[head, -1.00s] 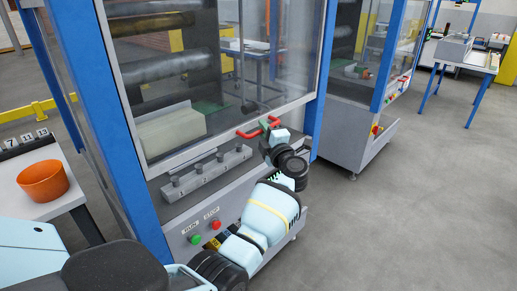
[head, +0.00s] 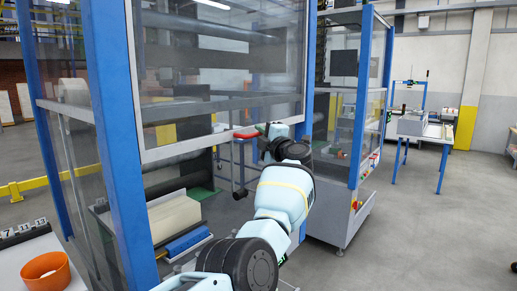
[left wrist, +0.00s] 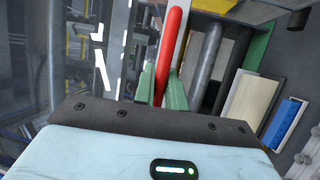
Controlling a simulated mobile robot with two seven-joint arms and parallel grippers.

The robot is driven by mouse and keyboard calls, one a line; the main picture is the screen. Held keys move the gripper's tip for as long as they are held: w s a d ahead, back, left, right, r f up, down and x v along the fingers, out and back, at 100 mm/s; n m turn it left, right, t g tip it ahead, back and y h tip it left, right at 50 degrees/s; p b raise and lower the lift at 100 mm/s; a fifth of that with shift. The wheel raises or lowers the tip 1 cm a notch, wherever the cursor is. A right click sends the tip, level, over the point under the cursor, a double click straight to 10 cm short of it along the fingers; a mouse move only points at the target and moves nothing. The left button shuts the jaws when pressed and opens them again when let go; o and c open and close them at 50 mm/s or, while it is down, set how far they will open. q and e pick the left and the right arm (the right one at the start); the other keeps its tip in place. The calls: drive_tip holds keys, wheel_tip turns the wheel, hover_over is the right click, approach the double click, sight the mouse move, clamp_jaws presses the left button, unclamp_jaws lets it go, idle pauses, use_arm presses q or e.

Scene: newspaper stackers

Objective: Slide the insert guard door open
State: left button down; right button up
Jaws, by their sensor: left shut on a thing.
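The insert guard door (head: 225,60) is a clear panel in a grey frame between two blue posts. It stands raised, with an open gap between its bottom rail (head: 215,135) and the machine deck. Its red handle (head: 246,134) is at the bottom rail, toward the right. My left gripper (head: 263,129) is at the handle. In the left wrist view the green fingers (left wrist: 162,92) are shut on the red handle (left wrist: 172,40). My right gripper is not in view.
Inside the gap are a cream block (head: 174,216) and a blue bar (head: 187,242). A second machine (head: 340,190) stands to the right, with a blue-legged table (head: 428,132) beyond. An orange bowl (head: 47,273) is at lower left. Floor at right is clear.

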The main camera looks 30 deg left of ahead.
use_arm(q)
drive_tip(key=shift+r, duration=0.65)
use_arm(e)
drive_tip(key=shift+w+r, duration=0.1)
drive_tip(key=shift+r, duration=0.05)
use_arm(q)
drive_tip(key=c, duration=1.5)
unclamp_jaws()
drive_tip(key=shift+f, duration=0.1)
drive_tip(key=shift+o, duration=0.2)
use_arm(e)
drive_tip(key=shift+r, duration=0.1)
